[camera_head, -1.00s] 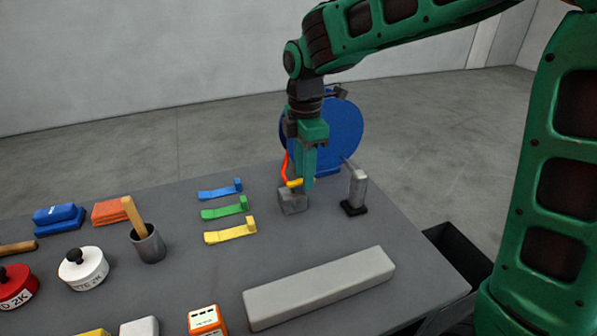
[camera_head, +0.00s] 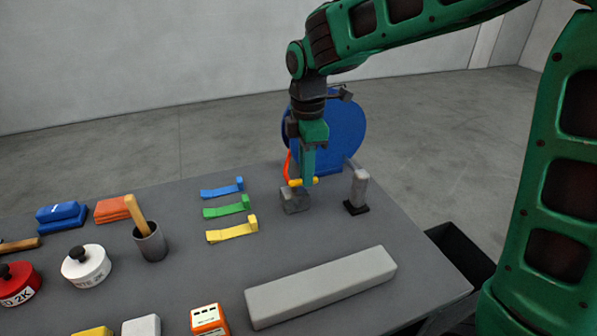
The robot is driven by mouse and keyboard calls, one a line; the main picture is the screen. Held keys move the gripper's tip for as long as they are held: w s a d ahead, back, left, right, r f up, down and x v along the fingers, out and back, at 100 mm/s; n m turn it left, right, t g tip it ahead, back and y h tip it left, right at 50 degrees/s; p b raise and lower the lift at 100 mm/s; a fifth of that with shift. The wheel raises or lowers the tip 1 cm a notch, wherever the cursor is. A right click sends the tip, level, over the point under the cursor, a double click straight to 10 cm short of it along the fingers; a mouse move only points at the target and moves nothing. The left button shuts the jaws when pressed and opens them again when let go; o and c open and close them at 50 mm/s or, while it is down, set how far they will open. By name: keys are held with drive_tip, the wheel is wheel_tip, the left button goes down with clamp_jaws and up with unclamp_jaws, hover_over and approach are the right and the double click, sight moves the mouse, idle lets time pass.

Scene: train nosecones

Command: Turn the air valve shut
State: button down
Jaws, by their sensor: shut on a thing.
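The air valve (camera_head: 295,200) is a small grey block with a yellow handle (camera_head: 296,183) on top, near the back right of the table. An orange-red hose (camera_head: 288,165) rises behind it. My gripper (camera_head: 308,182) points straight down over the valve, with its green fingers at the yellow handle. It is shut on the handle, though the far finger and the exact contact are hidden. The handle's yellow end shows to the left of the fingers, and a little yellow shows to their right.
A blue round reel (camera_head: 345,125) stands close behind my gripper. A grey upright tool on a black base (camera_head: 358,190) stands just right of the valve. Blue, green and yellow hooked pieces (camera_head: 232,230) lie to the left. A long grey bar (camera_head: 320,287) lies in front.

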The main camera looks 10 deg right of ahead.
drive_tip(key=m, duration=0.2)
drive_tip(key=s+m, duration=0.1)
drive_tip(key=m, duration=0.2)
drive_tip(key=s+m, duration=0.1)
drive_tip(key=m, duration=0.2)
drive_tip(key=shift+f, duration=0.1)
drive_tip(key=shift+s+a+m, duration=0.25)
drive_tip(key=shift+a+m, duration=0.1)
drive_tip(key=shift+m, duration=1.1)
drive_tip(key=shift+s+a+m, duration=0.25)
drive_tip(key=shift+a+m, duration=0.05)
drive_tip(key=shift+m, duration=1.2)
drive_tip(key=shift+s+a+m, duration=0.25)
drive_tip(key=shift+a+m, duration=0.1)
drive_tip(key=shift+m, duration=1.1)
drive_tip(key=c, duration=1.8)
unclamp_jaws()
drive_tip(key=shift+a, duration=0.1)
drive_tip(key=shift+o, duration=0.2)
drive_tip(key=shift+w, duration=0.1)
